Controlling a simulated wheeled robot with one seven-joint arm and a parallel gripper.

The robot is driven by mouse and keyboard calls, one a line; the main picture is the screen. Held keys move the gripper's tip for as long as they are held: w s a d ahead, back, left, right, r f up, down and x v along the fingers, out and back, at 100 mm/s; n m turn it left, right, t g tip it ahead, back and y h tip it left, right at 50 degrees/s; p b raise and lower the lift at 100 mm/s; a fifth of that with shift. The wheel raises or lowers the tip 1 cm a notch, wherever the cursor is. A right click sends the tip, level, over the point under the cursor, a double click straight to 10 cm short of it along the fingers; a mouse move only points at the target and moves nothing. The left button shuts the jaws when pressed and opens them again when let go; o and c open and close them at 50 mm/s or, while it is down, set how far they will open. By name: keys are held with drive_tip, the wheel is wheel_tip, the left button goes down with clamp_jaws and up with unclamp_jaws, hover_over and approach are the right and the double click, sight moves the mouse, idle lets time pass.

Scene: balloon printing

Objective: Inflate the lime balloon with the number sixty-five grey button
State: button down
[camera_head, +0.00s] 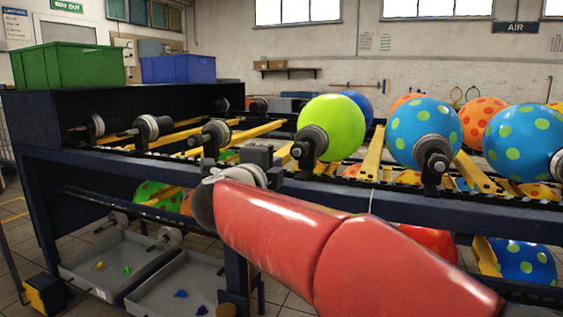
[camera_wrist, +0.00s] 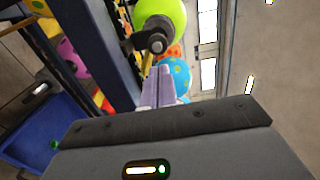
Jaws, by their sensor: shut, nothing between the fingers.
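The lime balloon (camera_head: 332,127) sits inflated-looking on a dark nozzle holder (camera_head: 309,146) on the machine's upper row. It also shows at the top of the wrist view (camera_wrist: 168,12), with its dark holder (camera_wrist: 152,38) below it. My gripper (camera_head: 262,156) is in front of the machine, a little left of and lower than that holder. In the wrist view its pale fingers (camera_wrist: 161,72) are together and empty, pointing toward the holder with a gap between. I cannot make out a grey button or the number sixty-five in either view.
Blue balloons with green dots (camera_head: 410,128) stand to the right on the same row. Yellow bars (camera_head: 371,157) lie between holders. A dark blue rail (camera_head: 100,160) runs along the front. Grey trays (camera_head: 110,262) are below left. Green (camera_head: 65,80) and blue (camera_head: 178,69) bins stand on top.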

drive_tip(key=shift+v, duration=1.4)
drive_tip(key=s+d+f+n+g+y, duration=0.3)
drive_tip(key=s+d+f+n+g, duration=0.2)
drive_tip(key=s+d+f+n, duration=0.5)
drive_tip(key=s+d+f+n+g+y+p, duration=0.1)
drive_tip(key=s+d+f+n+g+y, duration=0.1)
drive_tip(key=s+d+f+n+g, duration=0.4)
drive_tip(key=s+d+f+n, duration=0.2)
drive_tip(key=s+f+n, duration=0.1)
drive_tip(key=s, duration=0.3)
drive_tip(key=s+d+f+n, duration=0.2)
drive_tip(key=s+f, duration=0.4)
drive_tip(key=shift+f+n+y, duration=0.15)
drive_tip(key=shift+n+y, duration=0.25)
